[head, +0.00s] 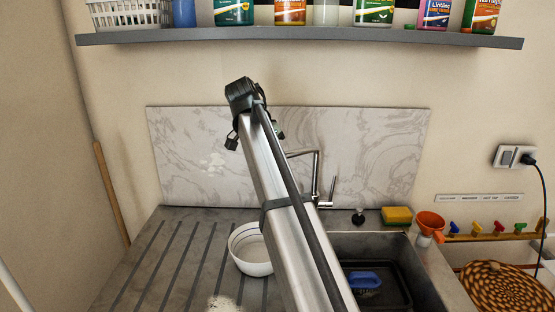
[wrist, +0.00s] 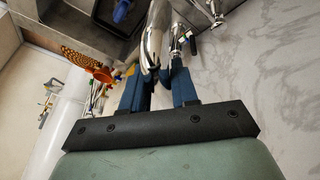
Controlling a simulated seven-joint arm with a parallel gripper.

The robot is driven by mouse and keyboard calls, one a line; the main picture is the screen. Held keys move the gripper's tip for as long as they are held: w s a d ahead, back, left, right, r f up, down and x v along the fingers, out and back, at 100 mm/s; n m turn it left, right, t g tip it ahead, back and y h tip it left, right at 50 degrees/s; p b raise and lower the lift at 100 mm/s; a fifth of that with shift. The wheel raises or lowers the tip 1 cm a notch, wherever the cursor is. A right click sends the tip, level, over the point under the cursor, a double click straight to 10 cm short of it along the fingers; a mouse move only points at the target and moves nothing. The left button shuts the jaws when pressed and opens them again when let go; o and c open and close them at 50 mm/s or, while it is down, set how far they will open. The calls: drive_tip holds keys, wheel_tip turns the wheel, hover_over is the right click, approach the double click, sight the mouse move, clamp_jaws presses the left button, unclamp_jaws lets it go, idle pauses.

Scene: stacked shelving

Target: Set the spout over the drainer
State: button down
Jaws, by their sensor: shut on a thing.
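The chrome spout (head: 301,153) runs left from the tap's upright at the back of the sink, and its free end is hidden behind my arm in the head view. In the wrist view the shiny spout (wrist: 157,38) lies between the two blue fingers of my gripper (wrist: 158,82), which is shut on it. My arm hides most of the gripper in the head view. The grooved grey drainer (head: 168,262) is left of the sink. I cannot tell how far the spout's end reaches over it.
A white bowl (head: 246,262) stands on the drainer's right side, beside my arm. The sink (head: 425,275) holds a dark tray with a blue brush (head: 364,280). A yellow sponge (head: 396,216) and orange funnel (head: 430,222) sit at its back right. A shelf (head: 300,36) of bottles hangs above.

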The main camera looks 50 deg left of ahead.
drive_tip(key=c, duration=0.9)
unclamp_jaws()
drive_tip(key=shift+c, duration=0.2)
drive_tip(key=v, duration=0.7)
drive_tip(key=shift+r, duration=0.25)
